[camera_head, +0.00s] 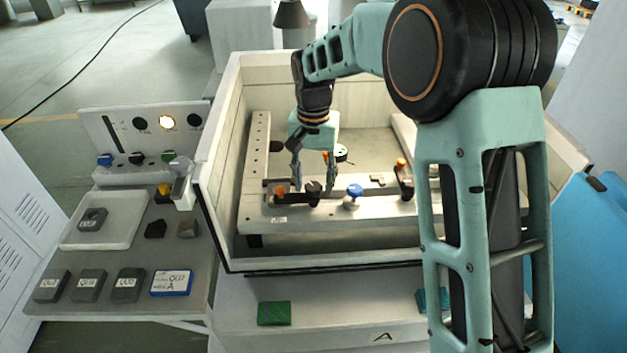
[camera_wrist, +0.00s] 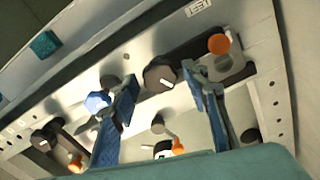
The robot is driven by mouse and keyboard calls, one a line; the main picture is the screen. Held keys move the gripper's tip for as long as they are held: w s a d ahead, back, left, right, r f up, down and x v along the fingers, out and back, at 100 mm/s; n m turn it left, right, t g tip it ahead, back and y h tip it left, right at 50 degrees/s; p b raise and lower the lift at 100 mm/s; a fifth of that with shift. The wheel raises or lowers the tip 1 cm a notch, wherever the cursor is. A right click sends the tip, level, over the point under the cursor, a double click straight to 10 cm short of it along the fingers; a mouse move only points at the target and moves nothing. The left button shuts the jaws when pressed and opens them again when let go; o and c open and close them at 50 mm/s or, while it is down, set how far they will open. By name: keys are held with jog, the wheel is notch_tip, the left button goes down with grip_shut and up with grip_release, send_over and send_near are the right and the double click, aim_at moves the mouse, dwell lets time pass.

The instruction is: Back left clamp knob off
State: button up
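My gripper (camera_head: 315,172) is over the front rail of the machine's tank, fingers pointing down. In the wrist view its two blue fingers (camera_wrist: 165,110) stand apart with a gap between them. A black knob (camera_head: 314,188) on a dark clamp bar lies under the gap; in the wrist view this knob (camera_wrist: 158,76) shows between and beyond the fingers, and contact is not evident. An orange knob (camera_head: 280,190) is at the bar's left end. A blue knob (camera_head: 353,190) stands to the right. Farther back are another orange knob (camera_head: 326,155) and a black knob (camera_head: 277,146). Which is the back left one is unclear.
The tank wall (camera_head: 222,215) surrounds the rails. A right clamp carries an orange knob (camera_head: 401,163). On the left bench are a white tray (camera_head: 75,240), several dark blocks and a blue-framed card (camera_head: 171,283). A green block (camera_head: 274,313) lies in front.

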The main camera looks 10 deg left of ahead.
jog(key=c, duration=0.9)
jog(key=shift+o, duration=0.2)
jog(key=shift+n, duration=0.4)
jog(key=n, duration=0.4)
jog(key=shift+n, duration=0.4)
jog(key=n, duration=0.5)
jog(key=shift+n, duration=0.4)
jog(key=o, duration=1.1)
jog(key=shift+o, duration=0.2)
